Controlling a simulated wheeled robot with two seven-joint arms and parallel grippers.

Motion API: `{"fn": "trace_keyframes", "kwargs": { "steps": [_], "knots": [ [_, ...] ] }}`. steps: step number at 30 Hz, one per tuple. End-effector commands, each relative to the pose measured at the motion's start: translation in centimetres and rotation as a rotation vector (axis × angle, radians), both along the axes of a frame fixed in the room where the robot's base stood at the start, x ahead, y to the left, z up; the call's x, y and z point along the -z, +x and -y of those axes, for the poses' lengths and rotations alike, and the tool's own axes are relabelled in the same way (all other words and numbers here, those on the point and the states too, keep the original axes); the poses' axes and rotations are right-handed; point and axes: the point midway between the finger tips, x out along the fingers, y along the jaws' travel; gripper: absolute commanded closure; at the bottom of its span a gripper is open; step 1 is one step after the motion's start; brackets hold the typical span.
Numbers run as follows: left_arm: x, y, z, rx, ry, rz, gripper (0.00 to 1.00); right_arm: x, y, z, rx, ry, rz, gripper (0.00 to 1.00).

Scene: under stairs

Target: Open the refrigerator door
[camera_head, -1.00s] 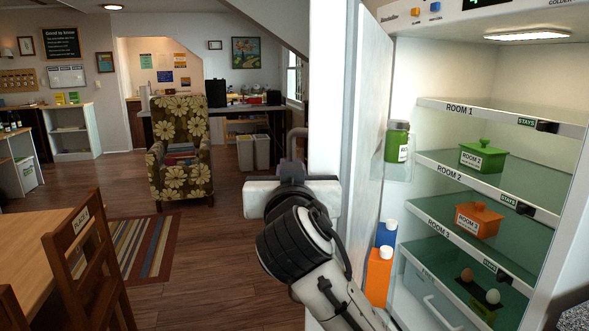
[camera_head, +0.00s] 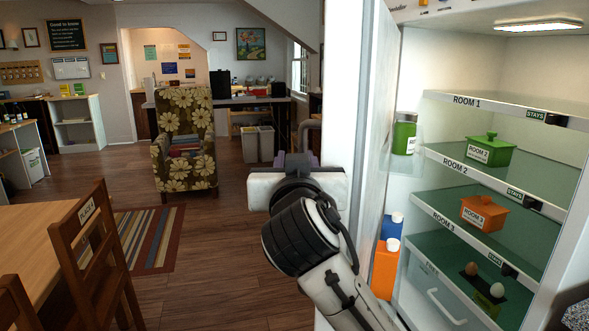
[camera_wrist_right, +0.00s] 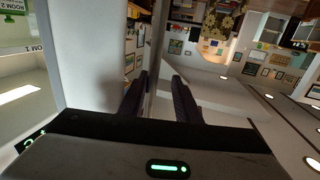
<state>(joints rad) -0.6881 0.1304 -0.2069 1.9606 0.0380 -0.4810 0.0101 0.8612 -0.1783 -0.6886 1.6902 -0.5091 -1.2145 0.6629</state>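The refrigerator (camera_head: 555,200) stands at the right in the head view with its lit inside exposed. Its white door (camera_head: 378,120) stands open, seen nearly edge-on, and shows at the left in the wrist view (camera_wrist_right: 85,60). A grey curved door handle (camera_head: 310,128) sticks out on the door's left side. My right gripper (camera_head: 296,160) is at this handle, its wrist hiding the handle's lower part. In the wrist view the dark fingers of my right gripper (camera_wrist_right: 160,90) are apart with a narrow upright bar between them; contact is unclear. My left gripper is not in view.
The shelves hold a green pot (camera_head: 490,150), an orange pot (camera_head: 484,213) and two eggs. A green jar (camera_head: 404,134) and bottles (camera_head: 386,268) sit in the door. A wooden chair (camera_head: 90,250) and table stand left. The floor (camera_head: 220,270) between is clear.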

Motion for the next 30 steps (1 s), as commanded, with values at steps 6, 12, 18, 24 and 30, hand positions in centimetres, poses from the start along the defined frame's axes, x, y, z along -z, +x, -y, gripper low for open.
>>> {"fn": "trace_keyframes", "kwargs": {
  "steps": [6, 12, 18, 24, 30],
  "knots": [
    [0.4, 0.1, 0.1, 0.001, -0.001, 0.003, 0.69, -0.7, -4.8, -1.1, -0.039, 0.003, 0.022, 0.69],
    [0.0, 0.6, 0.3, 0.001, -0.006, 0.016, 0.69, -0.7, -8.7, -0.4, -0.022, 0.004, 0.016, 0.69],
    [0.3, 0.4, 0.3, 0.002, -0.004, 0.011, 0.69, -0.6, -10.5, 0.2, -0.004, 0.002, 0.009, 0.69],
    [0.3, 0.4, 0.4, 0.003, -0.004, 0.01, 0.69, -0.6, -10.8, 0.4, 0.002, 0.0, 0.008, 0.69],
    [0.3, 0.4, 0.4, 0.004, -0.003, 0.009, 0.84, -0.3, -10.6, 0.4, 0.003, -0.004, 0.003, 0.69]
  ]
}}
